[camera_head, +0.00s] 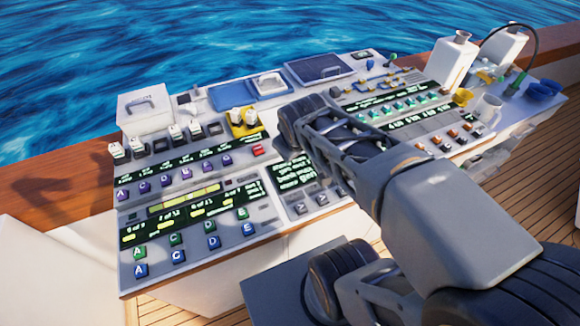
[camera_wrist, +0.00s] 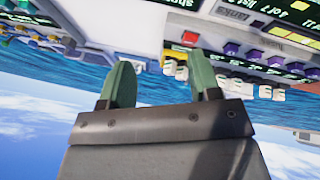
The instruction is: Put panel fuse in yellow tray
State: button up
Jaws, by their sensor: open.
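The yellow tray (camera_head: 236,131) sits on the upper middle of the console, with two small pale fuse-like pieces (camera_head: 244,116) standing in it. My gripper is hidden behind my arm in the head view. In the wrist view, which looks upside down, my gripper (camera_wrist: 161,62) has two green fingers spread apart with nothing between them.
A red button (camera_head: 258,150) and purple buttons (camera_head: 195,168) lie near the tray. A white box (camera_head: 145,112) stands at the back left, a blue tray (camera_head: 232,96) at the back.

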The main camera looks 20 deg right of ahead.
jog(key=s+a+f+m+g+y, duration=0.1)
jog(key=s+a+m+g, duration=0.1)
jog(key=s, duration=0.3)
jog(key=shift+a+m+y, duration=0.3)
jog(key=shift+a+m, duration=0.4)
jog(key=shift+m, duration=0.1)
dwell(0.4)
